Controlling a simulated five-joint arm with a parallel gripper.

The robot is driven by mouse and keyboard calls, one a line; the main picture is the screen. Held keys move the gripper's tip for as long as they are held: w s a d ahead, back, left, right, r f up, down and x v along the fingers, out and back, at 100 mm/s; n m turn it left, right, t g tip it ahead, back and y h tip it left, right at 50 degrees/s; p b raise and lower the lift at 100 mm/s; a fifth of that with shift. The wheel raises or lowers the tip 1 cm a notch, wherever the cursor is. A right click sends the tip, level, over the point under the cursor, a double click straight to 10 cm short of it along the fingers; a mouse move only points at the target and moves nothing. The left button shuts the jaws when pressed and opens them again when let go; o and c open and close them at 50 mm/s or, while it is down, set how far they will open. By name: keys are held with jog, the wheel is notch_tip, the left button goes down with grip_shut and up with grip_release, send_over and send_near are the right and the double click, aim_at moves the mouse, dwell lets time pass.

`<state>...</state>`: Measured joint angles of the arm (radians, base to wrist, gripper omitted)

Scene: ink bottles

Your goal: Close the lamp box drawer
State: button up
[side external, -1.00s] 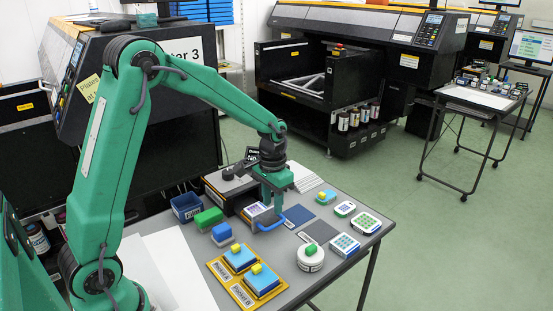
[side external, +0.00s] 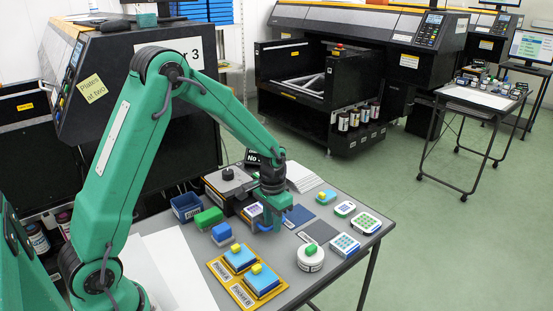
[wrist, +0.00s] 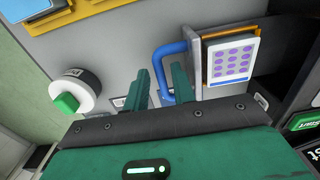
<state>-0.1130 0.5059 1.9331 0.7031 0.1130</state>
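The lamp box (side external: 227,181) is a dark box with a yellow-edged base at the back of the grey table. Its drawer stands pulled out; the grey drawer front (wrist: 194,72) and blue handle (wrist: 164,58) show in the wrist view, and part of the handle (side external: 299,215) shows in the side view. A white plate with purple dots (wrist: 233,61) lies in the drawer.
A round white pot with a green knob (side external: 310,257) stands in front right. The yellow tray (side external: 247,284) with two blue blocks, a green block (side external: 208,218) and a dark blue bin (side external: 186,207) are to the left. Button pads (side external: 345,245) stand on the right.

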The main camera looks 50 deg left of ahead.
aim_at(251, 208)
grip_shut()
jog(key=a, duration=1)
jog(key=shift+w+a, duration=0.1)
jog(key=shift+a, duration=0.2)
jog(key=shift+o, duration=1.2)
grip_release()
jog(key=shift+r, duration=0.1)
notch_tip(251, 208, up, 8)
jog(key=shift+d, duration=0.15)
